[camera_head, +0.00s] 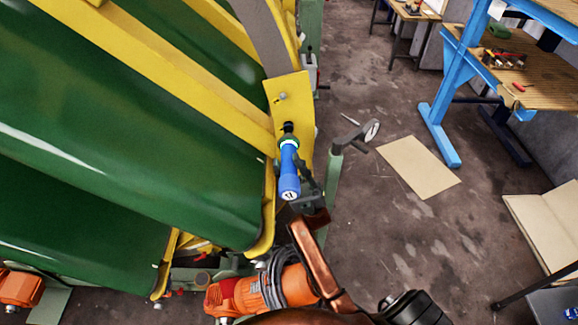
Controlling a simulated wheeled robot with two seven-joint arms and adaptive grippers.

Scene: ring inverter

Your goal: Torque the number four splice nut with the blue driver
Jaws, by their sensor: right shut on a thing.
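The blue driver (289,170) is upright in the picture against the yellow splice plate (283,92). Its dark tip (288,128) is on or right at the lower part of the plate; whether it sits over a nut is hidden. A nut or bolt (282,97) shows on the plate above the tip. My right gripper (301,188) is shut on the blue driver, at its lower right side. No number is readable by the nuts. My left gripper is not in view.
Large green curved panels (130,150) in yellow frames fill the left. An orange motor (260,292) lies below. Blue workbenches (450,80) stand at the far right; floor between is mostly open, with a cardboard sheet (418,167).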

